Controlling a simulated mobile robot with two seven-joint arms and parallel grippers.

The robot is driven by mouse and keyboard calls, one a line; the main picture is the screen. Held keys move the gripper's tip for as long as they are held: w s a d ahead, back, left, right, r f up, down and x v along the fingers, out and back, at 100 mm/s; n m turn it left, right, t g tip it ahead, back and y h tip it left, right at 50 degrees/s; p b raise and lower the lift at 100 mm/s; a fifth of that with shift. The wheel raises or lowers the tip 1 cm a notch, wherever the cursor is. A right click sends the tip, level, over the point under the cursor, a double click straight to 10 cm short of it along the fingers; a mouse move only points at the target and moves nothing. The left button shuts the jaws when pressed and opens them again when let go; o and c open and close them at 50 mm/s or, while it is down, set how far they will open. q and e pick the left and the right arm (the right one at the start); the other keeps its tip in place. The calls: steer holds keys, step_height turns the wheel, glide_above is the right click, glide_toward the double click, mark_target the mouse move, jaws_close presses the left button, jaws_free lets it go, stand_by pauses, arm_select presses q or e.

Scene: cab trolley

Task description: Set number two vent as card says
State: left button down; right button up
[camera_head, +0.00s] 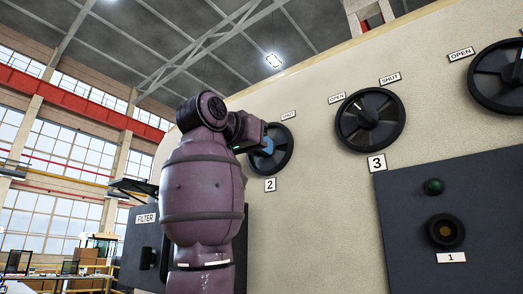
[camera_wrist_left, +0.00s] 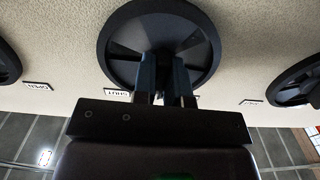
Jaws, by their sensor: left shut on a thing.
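The number two vent (camera_head: 284,146) is a dark round wheel on the beige wall, above a plate marked 2 (camera_head: 270,184). A SHUT label (camera_head: 288,115) is at its upper right. My left gripper (camera_head: 265,147) reaches it from the left and covers its left side and middle. In the left wrist view the vent (camera_wrist_left: 125,40) fills the upper middle, and the blue fingers are shut on its central handle (camera_wrist_left: 166,55). The handle's pointing direction is hidden. An upside-down SHUT label (camera_wrist_left: 117,93) shows below it. No card is readable. My right gripper is not in view.
Vent 3 (camera_head: 370,139), with OPEN and SHUT labels, is to the right, and another vent (camera_head: 490,80) is farther right. A dark panel (camera_head: 450,215) with a green button stands below them. A FILTER box (camera_head: 146,240) is at the left behind my arm.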

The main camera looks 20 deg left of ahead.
arm_select(q)
steer(key=m, duration=0.4)
steer(key=shift+a+m, duration=0.15)
steer(key=shift+m, duration=0.75)
steer(key=c, duration=1.2)
jaws_free()
steer(key=shift+o, duration=0.2)
steer(key=b+v, duration=0.2)
steer(key=v, duration=0.8)
steer(key=shift+s, duration=0.4)
steer(key=shift+a+r, duration=0.1)
